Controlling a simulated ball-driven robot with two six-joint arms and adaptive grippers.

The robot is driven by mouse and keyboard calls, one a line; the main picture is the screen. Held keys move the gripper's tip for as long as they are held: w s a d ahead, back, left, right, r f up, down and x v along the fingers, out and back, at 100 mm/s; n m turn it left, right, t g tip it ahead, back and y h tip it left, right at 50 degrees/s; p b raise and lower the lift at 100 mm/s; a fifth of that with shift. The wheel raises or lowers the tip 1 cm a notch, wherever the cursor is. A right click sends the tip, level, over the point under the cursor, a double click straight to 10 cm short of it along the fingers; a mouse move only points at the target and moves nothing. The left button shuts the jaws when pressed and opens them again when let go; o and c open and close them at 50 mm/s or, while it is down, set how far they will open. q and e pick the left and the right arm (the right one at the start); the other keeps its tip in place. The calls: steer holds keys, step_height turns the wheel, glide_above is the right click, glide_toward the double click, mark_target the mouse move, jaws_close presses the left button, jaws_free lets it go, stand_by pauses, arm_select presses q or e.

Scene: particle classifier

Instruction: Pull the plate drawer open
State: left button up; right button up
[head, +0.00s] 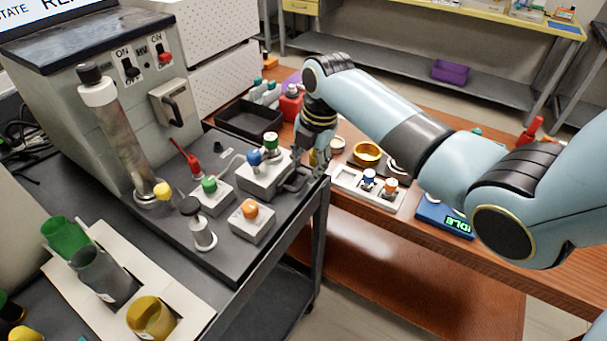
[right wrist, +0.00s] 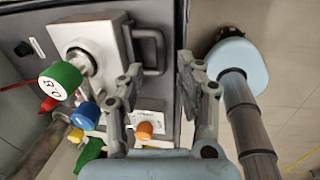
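A grey block (head: 262,182) with a blue knob and a green knob on top stands at the right edge of the black bench plate. In the right wrist view its grey bar handle (right wrist: 160,52) sticks out toward the right; I take this to be the drawer handle. My right gripper (head: 308,165) is down beside the block's right side. In the right wrist view my right gripper (right wrist: 161,72) is open, its fingertips apart near the handle's near end. Nothing is visibly held. The drawer front is partly hidden by the gripper. My left gripper is not in view.
An orange-knob block (head: 252,221), a green-knob block (head: 207,196) and a metal plunger (head: 202,232) stand close by. A black tray (head: 249,119) lies behind. A white rack (head: 367,191) and a blue scale (head: 444,216) are on the wooden table to the right.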

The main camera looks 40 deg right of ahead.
mark_target(304, 181)
steer(key=f, duration=0.4)
steer(key=shift+w+a+f, duration=0.1)
steer(key=shift+w, duration=0.25)
jaws_close()
